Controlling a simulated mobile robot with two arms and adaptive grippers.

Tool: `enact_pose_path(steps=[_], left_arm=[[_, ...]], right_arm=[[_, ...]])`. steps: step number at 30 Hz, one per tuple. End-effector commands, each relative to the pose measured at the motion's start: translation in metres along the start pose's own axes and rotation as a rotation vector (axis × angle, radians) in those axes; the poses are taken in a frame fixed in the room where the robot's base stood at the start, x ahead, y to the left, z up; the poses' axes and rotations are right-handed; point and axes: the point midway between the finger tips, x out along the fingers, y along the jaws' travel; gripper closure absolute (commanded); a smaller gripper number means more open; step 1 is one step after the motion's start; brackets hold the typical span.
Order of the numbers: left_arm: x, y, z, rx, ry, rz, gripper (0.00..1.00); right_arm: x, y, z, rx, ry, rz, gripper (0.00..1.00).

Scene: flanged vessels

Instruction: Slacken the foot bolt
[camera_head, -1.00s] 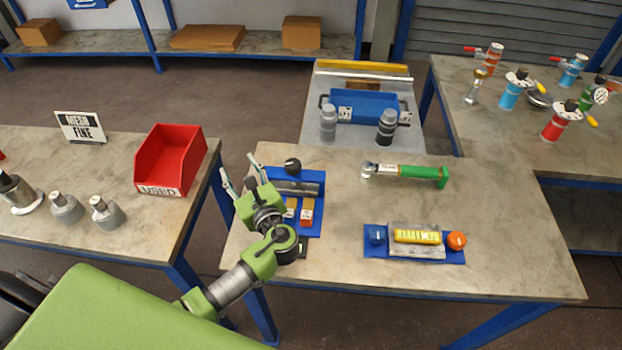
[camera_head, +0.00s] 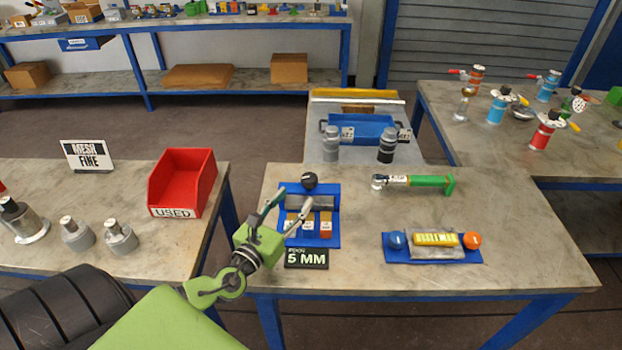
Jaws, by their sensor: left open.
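I see nothing between the fingers. The mat holds a dark grey bar, a black knob (camera_head: 310,181) and several small blocks with orange and tan parts. A wrench with a green handle (camera_head: 428,182) and a metal head lies flat to the right, apart from the gripper. Flanged vessels with coloured bodies, such as a red one (camera_head: 542,134) and a blue one (camera_head: 498,108), stand on the right table. I cannot pick out a foot bolt.
A black "5 MM" sign (camera_head: 306,259) stands in front of the mat. A second blue mat (camera_head: 466,255) holds a yellow block and two knobs. A red "USED" bin (camera_head: 178,188) is on the left table. The centre table's right part is clear.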

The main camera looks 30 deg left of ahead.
Motion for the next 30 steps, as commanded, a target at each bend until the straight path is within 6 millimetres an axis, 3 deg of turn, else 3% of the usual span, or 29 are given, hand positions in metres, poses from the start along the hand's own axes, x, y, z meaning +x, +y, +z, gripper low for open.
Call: enact_pose_path(steps=[9, 15, 29, 30], left_arm=[[0.056, 0.0, 0.002, -0.002, -0.002, 0.002, 0.54], [0.081, 0.0, 0.001, -0.001, -0.001, 0.001, 0.54], [0.092, 0.0, 0.0, -0.001, 0.0, 0.001, 0.54], [0.092, 0.0, 0.0, -0.001, 0.0, 0.001, 0.59]], right_arm=[[-0.014, -0.003, 0.016, 0.0, -0.025, -0.004, 0.6], [-0.017, -0.007, 0.015, 0.0, -0.026, -0.008, 0.6], [-0.017, -0.012, 0.01, 0.0, -0.018, -0.015, 0.6], [-0.017, -0.012, 0.01, 0.0, -0.018, -0.014, 0.6]])
